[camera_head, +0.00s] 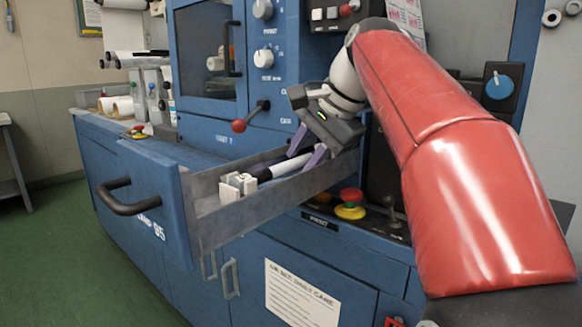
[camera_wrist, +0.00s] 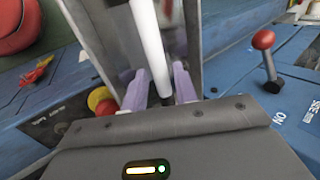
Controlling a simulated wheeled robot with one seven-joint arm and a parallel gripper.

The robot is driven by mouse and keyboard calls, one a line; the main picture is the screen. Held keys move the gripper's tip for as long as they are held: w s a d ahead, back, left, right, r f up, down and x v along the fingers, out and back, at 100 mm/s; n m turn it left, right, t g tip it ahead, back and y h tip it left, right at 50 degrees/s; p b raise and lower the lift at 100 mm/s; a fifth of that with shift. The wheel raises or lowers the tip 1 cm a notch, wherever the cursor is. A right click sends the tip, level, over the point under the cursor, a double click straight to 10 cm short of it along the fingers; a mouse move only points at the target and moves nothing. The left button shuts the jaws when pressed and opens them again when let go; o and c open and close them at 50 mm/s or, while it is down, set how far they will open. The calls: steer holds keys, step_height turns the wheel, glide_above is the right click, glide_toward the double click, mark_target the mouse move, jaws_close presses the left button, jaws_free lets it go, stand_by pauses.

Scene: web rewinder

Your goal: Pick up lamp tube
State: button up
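The lamp tube is a white rod with a black end section, lying lengthwise in the open drawer; its white part shows in the head view (camera_head: 291,165) and in the wrist view (camera_wrist: 147,35). My gripper (camera_head: 306,157) reaches down into the drawer from above. The far end of the tube is hidden by my gripper in the head view.
The drawer (camera_head: 270,200) sticks out from the blue machine, with grey walls close around my gripper. White blocks (camera_head: 238,184) lie near its front. A red-knobbed lever (camera_head: 250,117) is behind it, and a red and yellow button (camera_head: 350,203) is to the right.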

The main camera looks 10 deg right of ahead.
jaws_close()
steer(key=shift+r, duration=0.1)
